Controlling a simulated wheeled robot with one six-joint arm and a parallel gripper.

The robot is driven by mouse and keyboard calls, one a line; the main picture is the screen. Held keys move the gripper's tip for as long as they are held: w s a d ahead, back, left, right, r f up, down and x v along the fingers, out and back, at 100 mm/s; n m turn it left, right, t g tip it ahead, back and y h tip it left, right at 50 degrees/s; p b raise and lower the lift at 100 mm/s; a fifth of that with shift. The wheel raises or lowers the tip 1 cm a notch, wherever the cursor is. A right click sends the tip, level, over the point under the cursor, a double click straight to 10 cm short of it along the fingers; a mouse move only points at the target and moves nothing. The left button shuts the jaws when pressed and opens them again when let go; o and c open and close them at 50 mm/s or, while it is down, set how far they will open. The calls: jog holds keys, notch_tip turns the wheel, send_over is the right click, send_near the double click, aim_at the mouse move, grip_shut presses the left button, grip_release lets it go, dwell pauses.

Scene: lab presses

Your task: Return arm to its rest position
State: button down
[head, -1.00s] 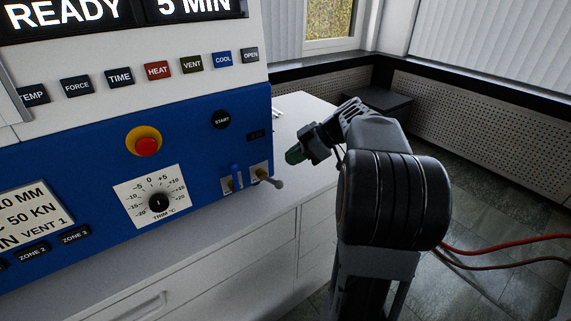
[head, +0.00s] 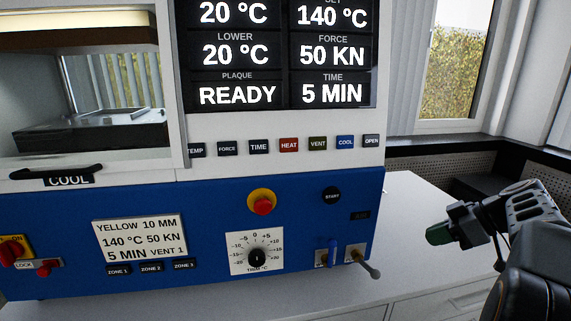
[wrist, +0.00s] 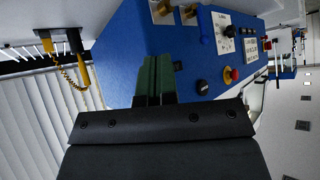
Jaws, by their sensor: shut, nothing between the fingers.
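My gripper (head: 438,233) is at the right in the head view, just right of the press's front corner and clear of it. Its green fingers are shut with nothing between them. In the wrist view the shut fingers (wrist: 154,80) point toward the side of the blue press base (wrist: 135,50). My arm is folded at the right edge of the head view. The press (head: 60,230) has a blue front panel, and its display reads READY, 140 °C, 50 KN and 5 MIN.
The white bench (head: 411,210) has free room right of the press. Yellow-handled tools (wrist: 79,68) hang in the wrist view.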

jog(key=s+a+f+m+g+h+p, duration=0.2)
jog(key=s+a+f+m+h+p, duration=0.3)
jog(key=m, duration=0.7)
jog(key=s+a+r+n+h+p, duration=0.1)
jog(key=s+a+r+p, duration=0.2)
jog(key=a+p, duration=0.3)
jog(key=s+a+r+n+h+p, duration=0.1)
jog(key=s+a+r+h+p, duration=0.1)
jog(key=a+r+p, duration=0.4)
jog(key=s+a+p, duration=0.1)
jog(key=a, duration=0.2)
jog(key=shift+s+r, duration=0.3)
jog(key=shift+s, duration=0.05)
dwell(1.7)
